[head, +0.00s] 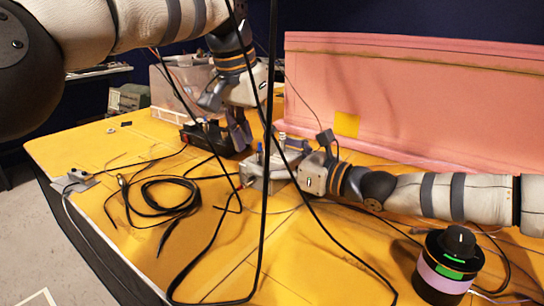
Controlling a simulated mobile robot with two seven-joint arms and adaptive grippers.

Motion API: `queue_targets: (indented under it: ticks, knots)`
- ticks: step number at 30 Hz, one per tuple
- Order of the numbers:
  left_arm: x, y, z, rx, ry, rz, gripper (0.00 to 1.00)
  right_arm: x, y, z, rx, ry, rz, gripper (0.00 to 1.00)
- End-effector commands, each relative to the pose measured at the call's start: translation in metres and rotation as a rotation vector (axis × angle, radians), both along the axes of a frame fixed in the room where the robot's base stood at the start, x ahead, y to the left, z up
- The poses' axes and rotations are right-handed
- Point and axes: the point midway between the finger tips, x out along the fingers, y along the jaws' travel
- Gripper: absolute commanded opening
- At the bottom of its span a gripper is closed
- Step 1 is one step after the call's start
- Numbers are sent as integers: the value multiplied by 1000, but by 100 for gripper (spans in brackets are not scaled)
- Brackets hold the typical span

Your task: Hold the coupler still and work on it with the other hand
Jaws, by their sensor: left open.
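My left gripper (226,122) comes down from the top left over the yellow table. Its fingers are apart, and it hangs just over or in front of a black device (204,137). My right gripper (310,170) comes in from the right, low over the table, beside a small grey box (256,176). Its fingertips are hidden by cables and the clutter there, so its hold cannot be told. I cannot pick out the coupler for sure; it may be among the small parts between the two grippers.
A pink foam wall (420,100) stands along the back. Black cables (160,200) lie coiled on the yellow table (130,250), and others hang across the view. A black and lilac round device (448,268) stands front right. A grey container (180,85) stands behind the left gripper.

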Motion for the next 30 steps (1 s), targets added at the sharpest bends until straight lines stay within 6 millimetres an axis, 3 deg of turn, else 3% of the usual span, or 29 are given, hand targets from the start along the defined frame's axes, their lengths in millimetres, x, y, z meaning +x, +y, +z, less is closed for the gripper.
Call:
queue_targets:
  ticks: [6,15,16,21,30]
  knots:
    - [5,-4,-22,0,0,-1,43,0,0,1,0,-1,0,54]
    - [6,-5,-26,0,-1,-1,43,0,0,1,2,-1,0,54]
    - [6,-5,-25,-1,-1,0,40,0,0,1,1,-2,0,54]
    - [6,-5,-25,-1,-1,0,2,0,0,1,2,-1,0,54]
    - [6,-6,-25,-3,1,-1,0,0,0,1,0,-1,0,54]
